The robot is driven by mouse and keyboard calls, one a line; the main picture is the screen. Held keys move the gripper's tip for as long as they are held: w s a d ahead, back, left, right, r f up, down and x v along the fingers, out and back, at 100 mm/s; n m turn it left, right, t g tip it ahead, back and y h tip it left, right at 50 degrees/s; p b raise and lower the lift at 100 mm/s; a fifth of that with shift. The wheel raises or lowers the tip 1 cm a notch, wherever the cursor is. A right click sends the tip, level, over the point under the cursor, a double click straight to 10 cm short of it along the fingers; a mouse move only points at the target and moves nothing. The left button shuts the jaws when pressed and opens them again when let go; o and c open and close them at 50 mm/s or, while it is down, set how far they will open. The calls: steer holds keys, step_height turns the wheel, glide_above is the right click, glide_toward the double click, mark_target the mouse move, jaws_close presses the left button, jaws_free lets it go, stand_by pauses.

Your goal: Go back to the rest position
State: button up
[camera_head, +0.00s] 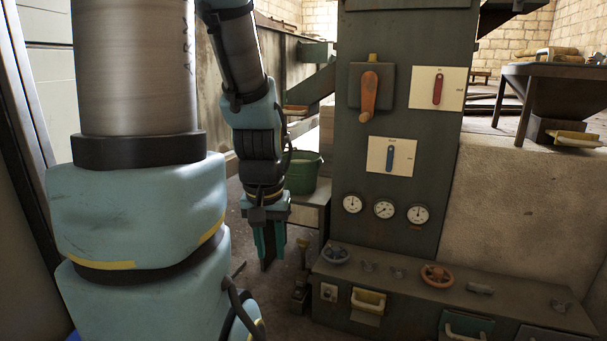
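My gripper (268,245) hangs at the end of my arm in the left middle of the head view, pointing down. It is to the left of the dark green control panel (387,220) and apart from it. Its teal fingers are seen partly edge-on, so I cannot tell whether they are open or shut. I see nothing held in it.
The panel carries an orange lever (370,92), a red switch (438,88), a blue switch (390,157) and several gauges. A low console (400,291) with handwheels stands in front. A green bucket (303,174) sits behind my gripper. Dark floor shows below the gripper.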

step_height(320, 180, up, 35)
steer(key=p, duration=3.2)
steer(key=shift+r+p, duration=0.15)
steer(key=shift+p, duration=0.25)
